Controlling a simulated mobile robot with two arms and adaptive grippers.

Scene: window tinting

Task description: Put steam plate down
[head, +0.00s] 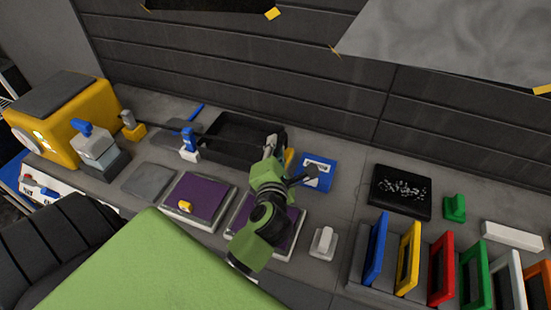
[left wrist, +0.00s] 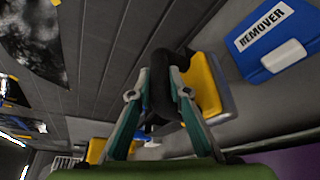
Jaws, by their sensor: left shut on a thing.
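My left gripper (head: 275,147) reaches over the back of the bench, beside the black tray. In the left wrist view its two fingers (left wrist: 158,100) are closed around a dark upright handle. The handle appears to belong to the steam plate (left wrist: 204,85), which shows a yellow body with a grey edge below. In the head view only a small yellow part of the steam plate (head: 290,157) shows behind the gripper; the rest is hidden. I cannot tell whether its underside touches the bench. My right gripper is not in view.
The blue remover box (head: 317,172) lies close to the right; its label shows in the wrist view (left wrist: 265,30). The black tray (head: 225,138) is to the left. Purple-topped pads (head: 200,196) lie in front. Coloured frames (head: 410,255) stand in a rack at right.

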